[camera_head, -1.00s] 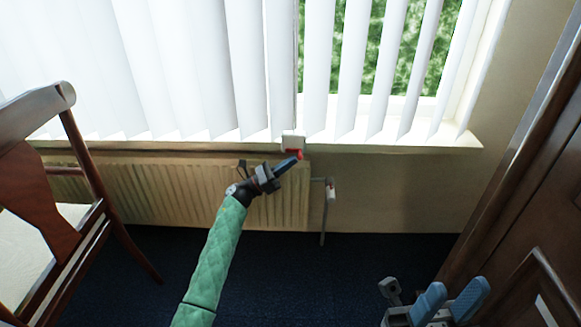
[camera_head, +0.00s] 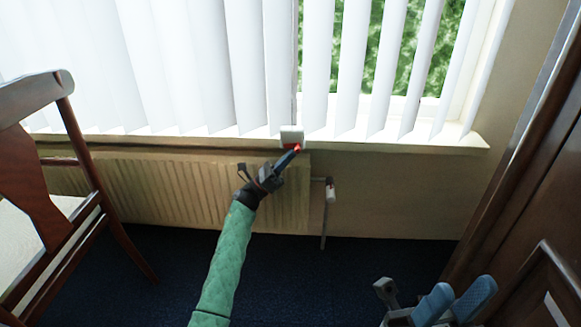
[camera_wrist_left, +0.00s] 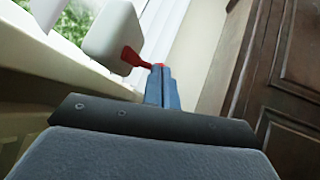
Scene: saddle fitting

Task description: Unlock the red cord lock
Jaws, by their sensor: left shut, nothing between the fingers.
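The red cord lock (camera_wrist_left: 134,58) is a red lever on the side of a white housing (camera_head: 291,136) at the window sill's edge. In the left wrist view the white housing (camera_wrist_left: 113,38) stands left of my fingers, and the lever slants from it towards the fingertips. My left gripper (camera_head: 296,149) is shut and empty, with its blue tips (camera_wrist_left: 162,70) at the lever's end. A bit of red shows at the tips; whether they touch the lever I cannot tell. My right gripper (camera_head: 458,297) is at the lower right, its two blue fingers apart and empty.
White vertical blinds (camera_head: 190,65) hang above the sill (camera_head: 420,143). A cream radiator (camera_head: 180,195) with a valve pipe (camera_head: 326,215) is below. A wooden chair (camera_head: 85,150) stands left, dark wooden furniture (camera_head: 530,215) right. The dark blue floor between is clear.

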